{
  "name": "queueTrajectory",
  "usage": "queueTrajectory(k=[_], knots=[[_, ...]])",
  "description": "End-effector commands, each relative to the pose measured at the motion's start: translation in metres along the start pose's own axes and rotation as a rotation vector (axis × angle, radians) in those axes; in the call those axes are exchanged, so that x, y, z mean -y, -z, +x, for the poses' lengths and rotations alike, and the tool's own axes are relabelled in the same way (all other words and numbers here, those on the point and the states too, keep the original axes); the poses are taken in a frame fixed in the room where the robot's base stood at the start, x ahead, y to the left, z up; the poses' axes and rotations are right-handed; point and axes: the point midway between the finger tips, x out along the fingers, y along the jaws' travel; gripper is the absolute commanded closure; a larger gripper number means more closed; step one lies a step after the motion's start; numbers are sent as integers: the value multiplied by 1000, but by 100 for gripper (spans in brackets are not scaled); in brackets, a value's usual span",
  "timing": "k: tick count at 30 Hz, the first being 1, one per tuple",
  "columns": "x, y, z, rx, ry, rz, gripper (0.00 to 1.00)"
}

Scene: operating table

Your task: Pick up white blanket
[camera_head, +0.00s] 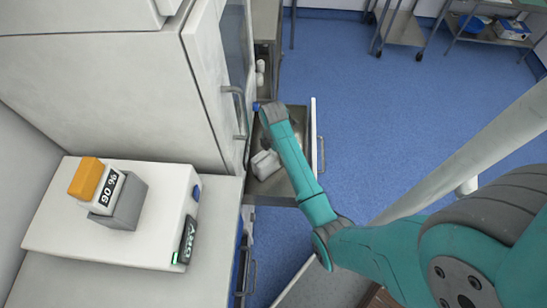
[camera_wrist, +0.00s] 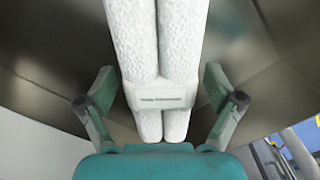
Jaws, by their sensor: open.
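The white blanket (camera_wrist: 158,45) fills the middle of the wrist view. It is a textured white double roll with a pale printed band around it. My gripper (camera_wrist: 158,90) is open, with one finger on each side of the banded part. Gaps show between both fingers and the blanket; I cannot tell how far the fingers are above or below it. In the head view my arm reaches over an open metal drawer, and its gripper end (camera_head: 267,112) is small and partly hidden. A white bundle (camera_head: 265,163) lies in the drawer beside my arm; I cannot tell whether it is the same blanket.
The open drawer (camera_head: 270,187) has metal walls close around my gripper, and its white front (camera_head: 313,135) stands to the right. A white cabinet (camera_head: 110,85) rises at left. A white device (camera_head: 95,240) with orange and grey blocks sits on the counter.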

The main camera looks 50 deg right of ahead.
Motion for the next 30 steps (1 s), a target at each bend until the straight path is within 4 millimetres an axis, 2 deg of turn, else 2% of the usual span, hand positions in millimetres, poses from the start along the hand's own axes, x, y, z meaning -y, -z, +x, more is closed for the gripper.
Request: queueTrajectory(k=[4,11,14,21,22,30], knots=[[0,0,12,0,0,0,8],[0,0,12,0,0,0,8],[0,0,12,0,0,0,31],[0,0,12,0,-1,0,91],[0,0,12,0,-1,0,94],[-1,1,12,0,0,0,94]])
